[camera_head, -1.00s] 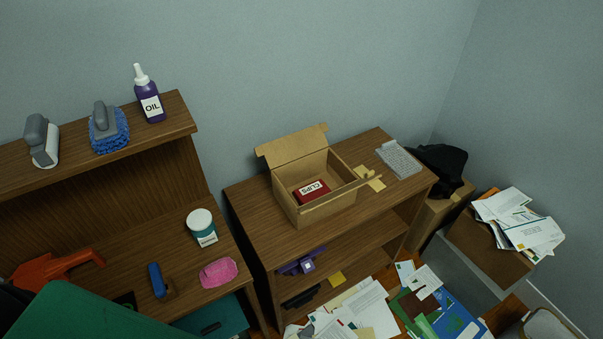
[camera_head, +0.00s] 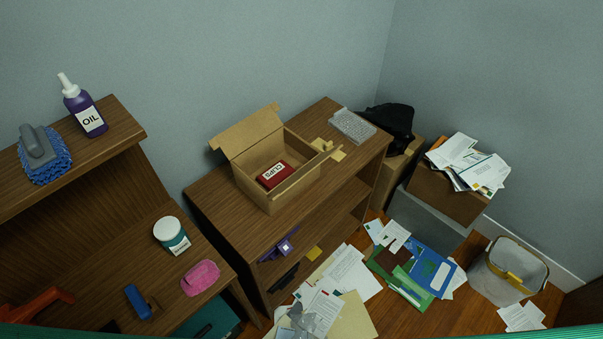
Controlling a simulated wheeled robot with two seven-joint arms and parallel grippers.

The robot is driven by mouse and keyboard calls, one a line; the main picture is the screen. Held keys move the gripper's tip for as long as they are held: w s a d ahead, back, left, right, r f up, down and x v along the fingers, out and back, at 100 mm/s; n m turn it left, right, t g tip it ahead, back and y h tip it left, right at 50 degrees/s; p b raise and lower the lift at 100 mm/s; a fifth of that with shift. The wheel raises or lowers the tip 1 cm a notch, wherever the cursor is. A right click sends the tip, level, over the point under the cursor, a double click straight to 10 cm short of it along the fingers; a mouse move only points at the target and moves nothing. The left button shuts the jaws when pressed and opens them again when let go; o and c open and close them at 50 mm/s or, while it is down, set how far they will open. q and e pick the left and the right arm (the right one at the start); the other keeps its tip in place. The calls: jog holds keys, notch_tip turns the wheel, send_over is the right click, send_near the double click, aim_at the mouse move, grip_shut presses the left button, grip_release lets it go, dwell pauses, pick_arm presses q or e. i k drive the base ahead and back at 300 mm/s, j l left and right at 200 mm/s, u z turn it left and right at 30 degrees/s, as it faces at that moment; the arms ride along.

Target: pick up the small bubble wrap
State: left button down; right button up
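A small pale grey sheet with a bumpy surface (camera_head: 353,126), which looks like the bubble wrap, lies flat on top of the low wooden shelf (camera_head: 215,200), near its far right end. It is right of the open cardboard box (camera_head: 300,185), apart from it, with nothing on top of it. Neither of my grippers shows in this view. A grey, shiny shape (camera_head: 300,322) at the bottom edge lies over papers; I cannot tell what it is.
The box holds a red CLIPS carton (camera_head: 272,175). Yellow pieces (camera_head: 333,150) lie between box and sheet. A black bag (camera_head: 390,125) sits behind the shelf's right end. Papers (camera_head: 340,285) cover the floor in front. A waste bin (camera_head: 510,270) stands at right.

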aim_at(356, 129)
jog(key=i+l+u, duration=0.1)
jog(key=u, duration=0.3)
jog(key=i+l+u, duration=0.1)
jog(key=l+u, duration=0.5)
jog(key=u, duration=0.15)
